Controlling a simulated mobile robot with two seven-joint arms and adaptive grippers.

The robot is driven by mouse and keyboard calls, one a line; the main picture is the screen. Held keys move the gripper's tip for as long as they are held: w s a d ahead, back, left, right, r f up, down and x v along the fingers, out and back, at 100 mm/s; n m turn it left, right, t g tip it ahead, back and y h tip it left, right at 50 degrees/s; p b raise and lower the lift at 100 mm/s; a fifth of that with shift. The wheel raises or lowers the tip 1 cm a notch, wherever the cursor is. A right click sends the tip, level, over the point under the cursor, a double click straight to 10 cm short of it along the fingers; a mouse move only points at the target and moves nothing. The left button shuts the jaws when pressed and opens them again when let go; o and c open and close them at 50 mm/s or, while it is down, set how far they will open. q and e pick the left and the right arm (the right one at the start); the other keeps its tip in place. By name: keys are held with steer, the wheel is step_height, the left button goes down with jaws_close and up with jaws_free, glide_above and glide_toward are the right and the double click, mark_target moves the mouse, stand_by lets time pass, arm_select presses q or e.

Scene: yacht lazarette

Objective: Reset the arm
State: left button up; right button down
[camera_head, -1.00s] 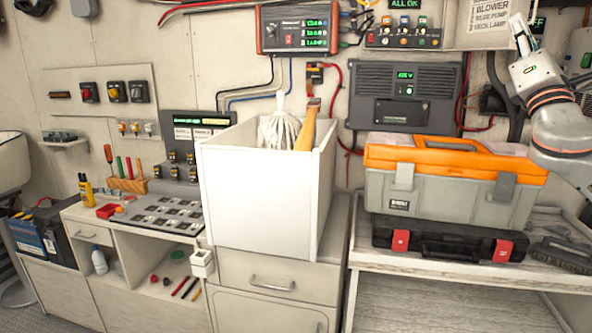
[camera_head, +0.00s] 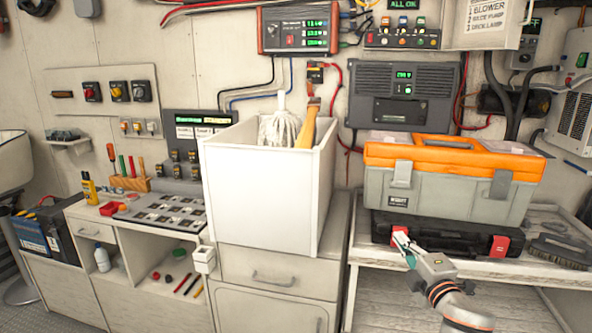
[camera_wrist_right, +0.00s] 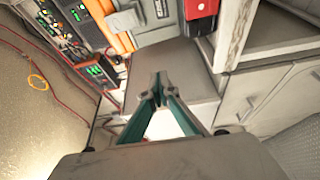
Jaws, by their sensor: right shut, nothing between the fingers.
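My right gripper (camera_head: 402,240) is in the lower right of the head view, in front of the black case under the toolbox. Its fingertips are together, with nothing held. In the right wrist view the teal fingers (camera_wrist_right: 160,95) meet at their tips, with the white bin and cabinet beyond them. My right arm comes up from the bottom edge of the head view. My left gripper is not in view.
An orange and grey toolbox (camera_head: 450,180) sits on a black case (camera_head: 440,238) on the white bench (camera_head: 470,270). A white bin (camera_head: 262,195) with a mop and wooden handle stands on a cabinet left of the gripper. A brush (camera_head: 562,252) lies on the bench at right.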

steer(key=s+a+f+m+g, duration=0.3)
steer(key=s+f+m, duration=0.2)
steer(key=s+f, duration=0.75)
steer(key=s+a+f+m+g, duration=0.25)
steer(key=s+f+m, duration=0.25)
steer(key=s+f, duration=0.75)
steer(key=s+f+m+g, duration=0.2)
steer(key=s+f+m, duration=0.3)
steer(key=s+f, duration=0.5)
steer(key=shift+a+f, duration=0.4)
steer(key=shift+f, duration=0.5)
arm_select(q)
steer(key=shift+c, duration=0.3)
